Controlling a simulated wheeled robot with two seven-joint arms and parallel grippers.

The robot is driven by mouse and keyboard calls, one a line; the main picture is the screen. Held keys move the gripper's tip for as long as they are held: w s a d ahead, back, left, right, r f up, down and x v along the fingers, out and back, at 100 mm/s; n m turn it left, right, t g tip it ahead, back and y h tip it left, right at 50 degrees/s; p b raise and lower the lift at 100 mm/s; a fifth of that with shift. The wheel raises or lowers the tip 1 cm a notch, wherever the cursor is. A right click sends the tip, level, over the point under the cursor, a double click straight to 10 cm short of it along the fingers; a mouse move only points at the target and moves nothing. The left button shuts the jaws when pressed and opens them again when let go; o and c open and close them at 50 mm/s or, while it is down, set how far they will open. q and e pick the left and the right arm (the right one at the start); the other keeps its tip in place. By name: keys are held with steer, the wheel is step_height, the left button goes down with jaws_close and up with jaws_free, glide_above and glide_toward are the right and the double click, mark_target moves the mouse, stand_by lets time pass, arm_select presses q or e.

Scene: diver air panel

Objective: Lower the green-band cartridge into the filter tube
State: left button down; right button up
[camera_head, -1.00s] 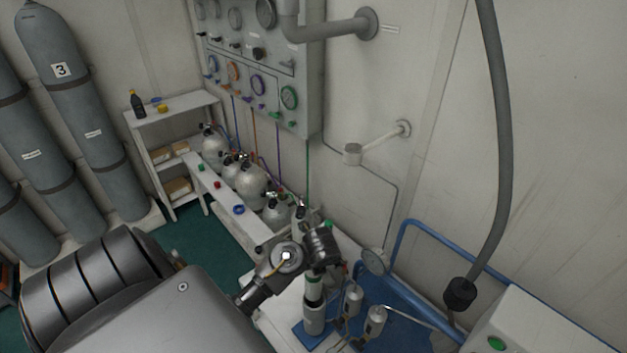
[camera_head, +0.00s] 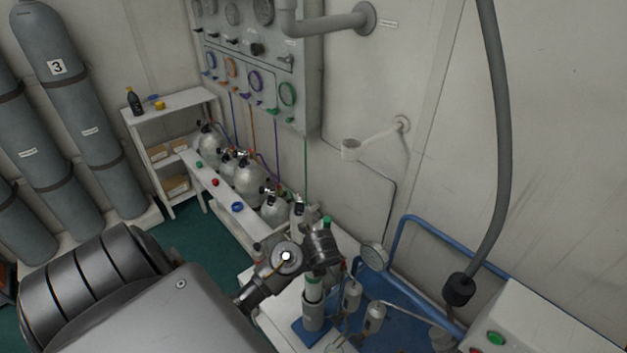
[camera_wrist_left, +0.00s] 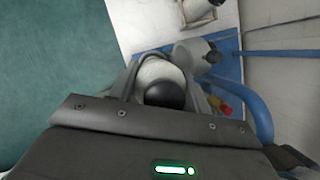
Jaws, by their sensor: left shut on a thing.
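My left gripper (camera_head: 320,258) is shut on the green-band cartridge (camera_head: 314,284), a pale upright cylinder with a green band. The cartridge is directly over the grey filter tube (camera_head: 313,316), and its lower end appears to be inside the tube's mouth; how deep is too small to tell. The tube stands on a blue base. In the left wrist view, the cartridge's white top (camera_wrist_left: 158,72) with a black knob sits between my two fingers (camera_wrist_left: 162,85). The tube beneath is hidden there. My right gripper is not in view.
Two small grey canisters (camera_head: 352,295) with thin pipes stand just right of the tube. A round gauge (camera_head: 373,257) and a blue pipe frame (camera_head: 410,225) are behind them. A white bench with silver cylinders (camera_head: 248,180) is farther back, below the gauge panel (camera_head: 262,70).

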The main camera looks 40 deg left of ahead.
arm_select(q)
step_height(320, 180, down, 8)
steer(key=b, duration=0.4)
steer(key=shift+r, duration=0.15)
stand_by(0.7)
stand_by(0.4)
steer(key=shift+f+b, duration=2.05)
steer(key=shift+f, duration=1.8)
steer(key=shift+f, duration=0.15)
steer(key=shift+s+d, duration=0.15)
steer(key=shift+s, duration=0.05)
